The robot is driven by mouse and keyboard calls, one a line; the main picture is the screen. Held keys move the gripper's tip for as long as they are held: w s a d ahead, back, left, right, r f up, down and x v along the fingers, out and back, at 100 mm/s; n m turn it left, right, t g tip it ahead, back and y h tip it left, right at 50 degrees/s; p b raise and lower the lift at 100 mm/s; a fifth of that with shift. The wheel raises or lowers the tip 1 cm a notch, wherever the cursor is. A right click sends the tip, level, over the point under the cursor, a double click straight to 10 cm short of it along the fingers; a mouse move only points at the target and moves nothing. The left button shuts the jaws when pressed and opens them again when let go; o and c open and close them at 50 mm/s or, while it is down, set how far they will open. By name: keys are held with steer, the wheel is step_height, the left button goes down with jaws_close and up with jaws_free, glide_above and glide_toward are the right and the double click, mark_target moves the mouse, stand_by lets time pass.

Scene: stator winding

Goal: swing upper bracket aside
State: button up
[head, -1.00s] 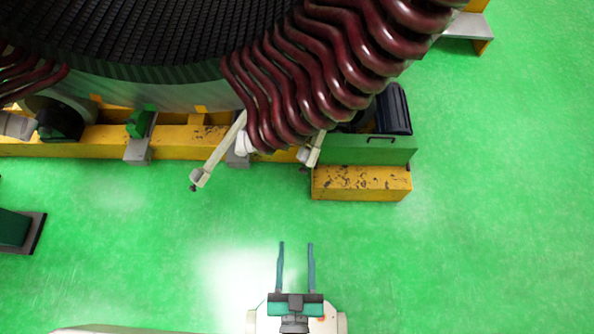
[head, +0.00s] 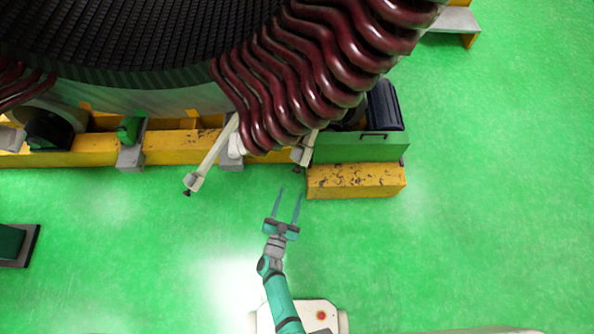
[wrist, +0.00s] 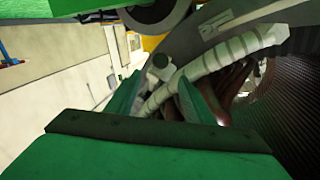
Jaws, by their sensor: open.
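Two pale bracket arms show below the dark red coils in the head view. The left bracket arm (head: 211,157) slants down and left, out over the floor. The right bracket arm (head: 304,151) is short in view and partly hidden by the coils. I cannot tell which is the upper one. My gripper (head: 290,191) is open and empty, its two thin fingers pointing up the picture, below the right bracket arm and apart from it. In the wrist view, a pale ribbed bar (wrist: 212,62) crosses diagonally beyond my open fingers, with a round-ended pale piece (wrist: 160,66) near it.
The dark red coils (head: 300,85) hang over the brackets from the large stator ring (head: 160,98). A yellow block (head: 355,181) and green housing (head: 358,148) stand right of my gripper. A dark green piece (head: 12,243) stands far left. The green floor around my arm is clear.

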mark_target(297, 172)
steer(key=x, duration=1.1)
steer(key=shift+w+f, duration=0.2)
steer(key=shift+f, duration=0.1)
